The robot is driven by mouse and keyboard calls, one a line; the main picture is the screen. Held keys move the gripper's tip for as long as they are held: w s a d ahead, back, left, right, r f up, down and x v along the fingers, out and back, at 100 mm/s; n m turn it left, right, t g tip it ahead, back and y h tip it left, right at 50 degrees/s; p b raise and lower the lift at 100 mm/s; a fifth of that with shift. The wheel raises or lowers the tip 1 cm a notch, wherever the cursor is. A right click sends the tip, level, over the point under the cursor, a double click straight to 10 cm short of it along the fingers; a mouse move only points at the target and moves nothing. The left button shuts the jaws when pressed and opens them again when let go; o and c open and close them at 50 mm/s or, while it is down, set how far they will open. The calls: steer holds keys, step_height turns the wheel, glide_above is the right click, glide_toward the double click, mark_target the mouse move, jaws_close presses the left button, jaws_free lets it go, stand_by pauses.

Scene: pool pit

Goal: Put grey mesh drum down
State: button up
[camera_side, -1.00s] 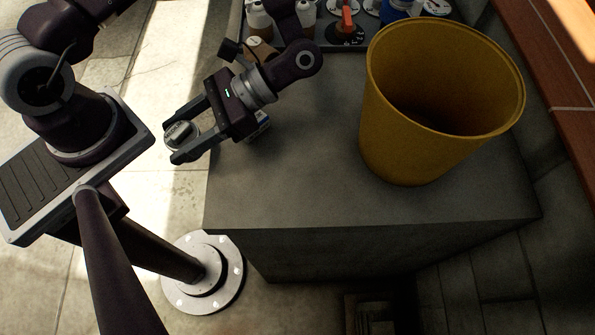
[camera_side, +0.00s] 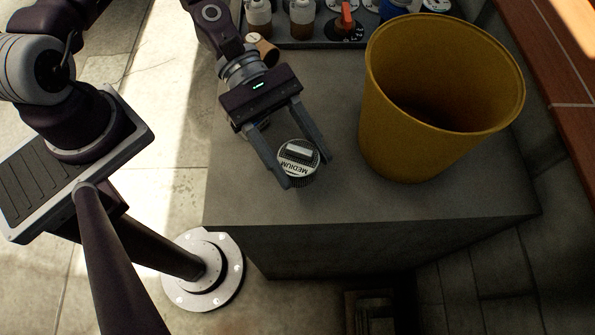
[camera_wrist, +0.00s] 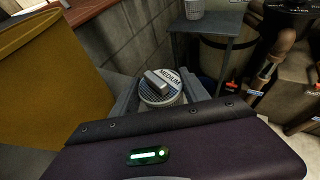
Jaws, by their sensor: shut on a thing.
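The grey mesh drum (camera_side: 298,159) is a small round piece with a pale top lettered "MEDIUM" and a raised bar across it. In the side view my gripper (camera_side: 307,172) is shut on it, one finger on each side. The drum is over the front middle of the grey block top (camera_side: 390,203), left of the yellow bin. I cannot tell whether it touches the surface. The wrist view also shows the drum (camera_wrist: 161,87) between the fingers, its top facing up toward the camera. Its underside is hidden.
A large yellow bin (camera_side: 425,130) stands open to the right of my gripper. A tray (camera_side: 322,38) with bottles and knobs lies at the back. The block's front edge is close in front of the drum. Bare block top lies between drum and bin.

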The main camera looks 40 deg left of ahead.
mark_target(298, 174)
step_height(298, 174, down, 6)
steer(key=shift+r, duration=0.2)
steer(key=o, duration=1.4)
steer(key=shift+c, duration=0.2)
steer(key=v, duration=1.2)
steer(key=shift+r, duration=0.1)
